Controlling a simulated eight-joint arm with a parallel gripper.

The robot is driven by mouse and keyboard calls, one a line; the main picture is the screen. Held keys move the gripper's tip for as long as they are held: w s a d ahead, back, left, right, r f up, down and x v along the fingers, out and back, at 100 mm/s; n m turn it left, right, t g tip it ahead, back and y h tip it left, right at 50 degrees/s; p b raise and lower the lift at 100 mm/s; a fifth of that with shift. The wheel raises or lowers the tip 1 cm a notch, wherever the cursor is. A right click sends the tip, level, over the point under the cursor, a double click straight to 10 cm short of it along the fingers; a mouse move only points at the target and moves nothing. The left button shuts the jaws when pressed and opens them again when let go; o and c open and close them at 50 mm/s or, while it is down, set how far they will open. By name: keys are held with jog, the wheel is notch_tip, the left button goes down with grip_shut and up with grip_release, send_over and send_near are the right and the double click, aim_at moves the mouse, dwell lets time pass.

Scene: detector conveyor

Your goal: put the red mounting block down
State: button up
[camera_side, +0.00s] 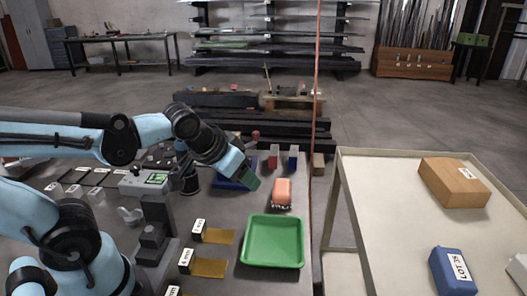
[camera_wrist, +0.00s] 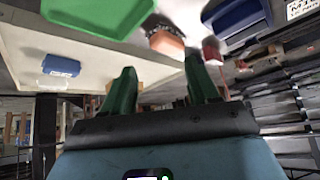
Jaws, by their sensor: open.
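My gripper (camera_side: 251,182) is tilted down over the bench, beside the blue tray. In the wrist view its two green fingers (camera_wrist: 162,88) stand wide apart with nothing between them. A red block (camera_side: 273,159) stands at the back of the bench, beyond my gripper and apart from it. A red piece (camera_wrist: 212,50) also shows in the wrist view past the right finger; I cannot tell if it is the same block. A smaller red piece (camera_side: 255,136) is farther back.
A blue tray (camera_side: 226,184) is partly behind my gripper. An orange brush-like object (camera_side: 283,190) lies right of it, and a green tray (camera_side: 272,262) in front. A blue block (camera_side: 293,158) stands at the back. A thin red post (camera_side: 315,100) rises at the bench's right edge.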

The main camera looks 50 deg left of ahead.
jog(key=shift+s+d+m+h, duration=0.3)
jog(key=shift+s+d, duration=0.1)
jog(key=shift+s, duration=0.2)
jog(key=shift+s+d+m+h, duration=0.2)
jog(key=shift+s+d+h, duration=0.15)
jog(key=shift+s, duration=0.2)
jog(key=shift+w, duration=0.1)
jog(key=w+a+r+n+g+y, duration=0.1)
jog(key=w+a+r+n, duration=0.15)
jog(key=w, duration=0.35)
jog(key=w+a+r+n+g+y, duration=0.1)
jog(key=w+a+r+n, duration=0.2)
jog(key=w, duration=0.4)
jog(key=n+g+y, duration=0.1)
jog(key=n+g, duration=0.1)
jog(key=n, duration=0.1)
send_near(274, 150)
jog(key=x, duration=0.5)
jog(key=shift+w+a+r, duration=0.1)
jog(key=shift+a, duration=0.05)
jog(key=shift+x, duration=2.7)
